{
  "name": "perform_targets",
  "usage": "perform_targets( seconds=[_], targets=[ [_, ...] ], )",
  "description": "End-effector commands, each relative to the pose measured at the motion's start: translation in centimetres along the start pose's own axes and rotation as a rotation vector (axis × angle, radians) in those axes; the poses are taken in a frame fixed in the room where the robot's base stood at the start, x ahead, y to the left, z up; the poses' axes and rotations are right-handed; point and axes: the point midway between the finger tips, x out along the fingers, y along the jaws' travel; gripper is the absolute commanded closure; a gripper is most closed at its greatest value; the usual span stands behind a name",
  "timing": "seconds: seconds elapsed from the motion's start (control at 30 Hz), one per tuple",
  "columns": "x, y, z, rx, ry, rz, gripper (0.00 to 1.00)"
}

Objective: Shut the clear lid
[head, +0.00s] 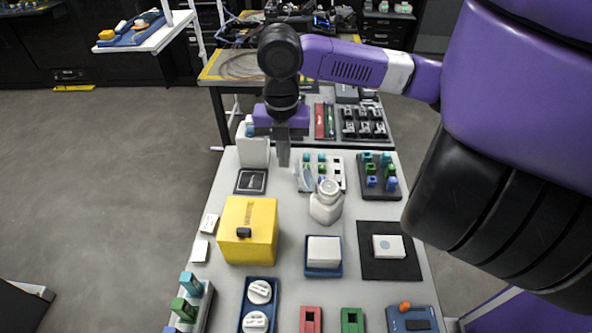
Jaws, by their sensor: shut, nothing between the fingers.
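A clear lid (305,178) stands raised at the left side of a white tray (336,172). The tray has small teal, green and purple pieces in it. The lid is thin and see-through, so its exact tilt is hard to tell. My gripper (283,160) points straight down just left of the lid. Its fingers are together with nothing between them. I cannot tell whether they touch the lid.
A yellow box (250,230) is at the front left. A dark rack (378,190) with coloured pieces stands to the right. A white container (254,152) is behind and left of my gripper.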

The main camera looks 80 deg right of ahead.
Motion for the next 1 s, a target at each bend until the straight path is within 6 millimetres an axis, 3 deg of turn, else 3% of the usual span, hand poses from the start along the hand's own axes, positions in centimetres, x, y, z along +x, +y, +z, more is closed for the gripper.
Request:
perform_targets(
  seconds=[0.6, 1.0],
  targets=[
    [0.1, 0.0, 0.0, 0.000, 0.000, 0.000, 1.00],
    [1.4, 0.0, 0.0, 0.000, 0.001, 0.000, 1.00]
  ],
)
